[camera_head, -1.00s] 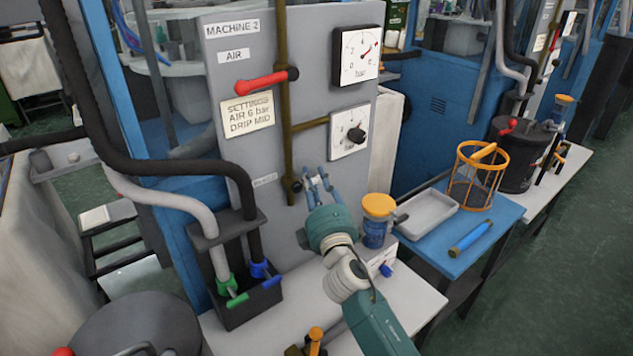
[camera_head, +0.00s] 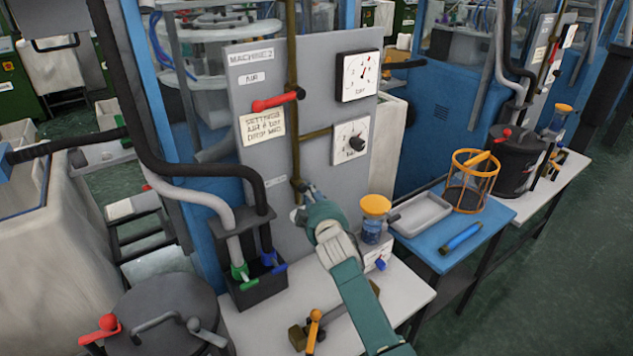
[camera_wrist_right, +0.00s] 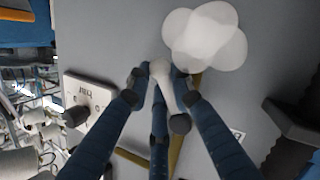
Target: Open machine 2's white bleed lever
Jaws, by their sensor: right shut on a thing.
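Machine 2's grey panel (camera_head: 265,95) stands in the middle of the head view, with a brass pipe (camera_head: 291,50) running down it. My right gripper (camera_head: 307,192) is at the pipe's lower end. In the right wrist view its blue fingers (camera_wrist_right: 160,82) are shut around a small white lever (camera_wrist_right: 160,68), whose rounded tip shows between them. The gripper hides the lever in the head view. A red lever (camera_head: 275,102) sits higher on the pipe, pointing left. My left gripper is not in view.
The panel carries an upper gauge (camera_head: 359,76) and a lower gauge with a black knob (camera_head: 350,143). Below are a black holder with hoses (camera_head: 260,288) and a yellow-capped blue jar (camera_head: 374,215). A blue table (camera_head: 430,257) stands right. A lidded drum (camera_head: 165,310) is front left.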

